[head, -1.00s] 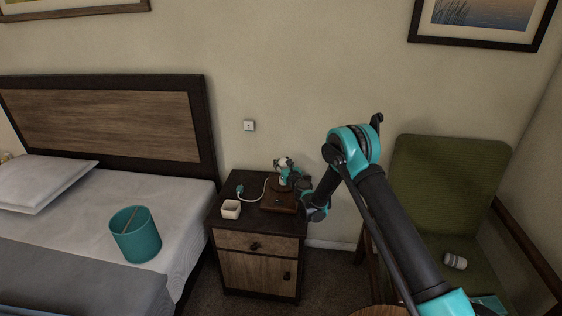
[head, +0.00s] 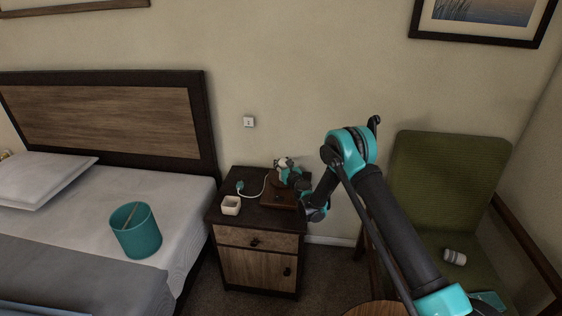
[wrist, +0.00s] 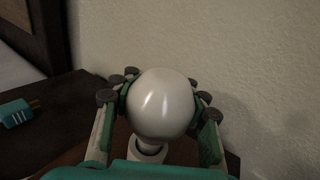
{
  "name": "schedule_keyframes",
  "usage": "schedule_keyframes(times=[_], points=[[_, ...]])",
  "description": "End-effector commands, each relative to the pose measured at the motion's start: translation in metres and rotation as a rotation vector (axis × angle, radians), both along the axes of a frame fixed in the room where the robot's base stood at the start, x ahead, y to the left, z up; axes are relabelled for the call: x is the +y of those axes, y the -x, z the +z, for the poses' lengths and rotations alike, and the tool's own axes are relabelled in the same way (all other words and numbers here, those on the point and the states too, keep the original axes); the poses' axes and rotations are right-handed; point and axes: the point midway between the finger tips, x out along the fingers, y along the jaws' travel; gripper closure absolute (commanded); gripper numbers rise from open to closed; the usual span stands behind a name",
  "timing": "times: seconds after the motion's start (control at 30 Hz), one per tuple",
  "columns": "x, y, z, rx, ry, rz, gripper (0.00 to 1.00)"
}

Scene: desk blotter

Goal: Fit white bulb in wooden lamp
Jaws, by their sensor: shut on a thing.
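The white bulb (wrist: 160,103) is round and fills the middle of the wrist view. My gripper (wrist: 160,95) is shut on it, with fingers on both sides. Below the bulb a white collar (wrist: 150,150) shows, in line with the bulb's base; I cannot tell how far the base sits in it. The wooden lamp base (head: 279,196) is a brown block on the nightstand. In the head view my gripper (head: 284,167) is above this block, and the bulb is mostly hidden by it.
The nightstand (head: 245,214) also holds a small white box (head: 231,206) and a teal plug (head: 240,187) on a white cord. A wall outlet (head: 249,122) is above. A teal bin (head: 136,231) stands on the bed.

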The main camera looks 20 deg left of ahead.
Motion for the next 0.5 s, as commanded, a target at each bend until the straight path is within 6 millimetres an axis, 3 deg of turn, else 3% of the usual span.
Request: schedule_keyframes(times=[0.5], points=[[0.000, 0.000, -0.012, 0.000, 0.000, 0.000, 0.86]])
